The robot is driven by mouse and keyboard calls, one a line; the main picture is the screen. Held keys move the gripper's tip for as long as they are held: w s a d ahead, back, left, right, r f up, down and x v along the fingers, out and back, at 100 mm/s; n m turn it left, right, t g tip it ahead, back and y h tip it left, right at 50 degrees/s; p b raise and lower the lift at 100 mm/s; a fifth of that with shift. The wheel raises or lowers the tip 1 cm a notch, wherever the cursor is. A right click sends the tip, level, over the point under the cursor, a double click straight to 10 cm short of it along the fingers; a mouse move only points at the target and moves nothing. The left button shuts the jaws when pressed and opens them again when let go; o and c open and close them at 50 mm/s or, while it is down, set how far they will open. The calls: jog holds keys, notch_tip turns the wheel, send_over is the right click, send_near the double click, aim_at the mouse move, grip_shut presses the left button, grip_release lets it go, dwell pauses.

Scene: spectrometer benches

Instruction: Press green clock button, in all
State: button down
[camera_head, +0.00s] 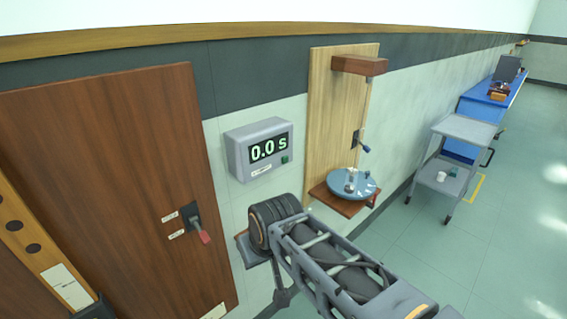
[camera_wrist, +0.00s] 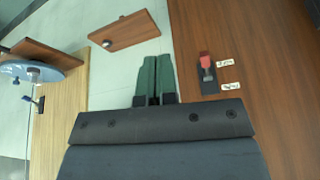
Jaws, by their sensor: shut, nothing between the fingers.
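The grey wall clock (camera_head: 259,148) hangs on the wall in the head view and its display reads 0.0 s. Its small green button (camera_head: 285,159) is at the lower right of its front face. My gripper (camera_wrist: 155,60) shows in the wrist view with its two dark green fingers together and nothing between them. The fingers point at the pale wall beside a brown panel. The clock and button are not seen in the wrist view. In the head view my arm stands below the clock, and the fingers are hidden there.
A brown panel with a red-handled lever (camera_head: 201,233) is left of the clock. A wooden board (camera_head: 328,125) with a blue round disc (camera_head: 352,184) on a shelf stands right. A small brown shelf (camera_wrist: 124,31) lies near my fingers. A grey cart (camera_head: 467,130) stands farther right.

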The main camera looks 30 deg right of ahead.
aim_at(285, 160)
jog(key=w+d+r+m+t+b, duration=0.2)
jog(key=w+d+b, duration=0.3)
jog(key=d, duration=0.7)
jog(key=w+d+r+m+t+b, duration=0.1)
jog(key=w+d+m+b, duration=0.3)
jog(key=d, duration=0.7)
jog(key=shift+w+d+r+t+y+b, duration=0.35)
jog(key=shift+w+t, duration=0.25)
jog(key=shift+w, duration=0.65)
jog(key=w+a+p, duration=0.1)
jog(key=w+p, duration=0.2)
jog(key=w, duration=0.5)
jog(key=shift+w+a+p, duration=0.3)
jog(key=shift+p, duration=0.1)
jog(key=shift+w, duration=0.15)
jog(key=shift+w+a, duration=0.1)
jog(key=shift+w, duration=0.2)
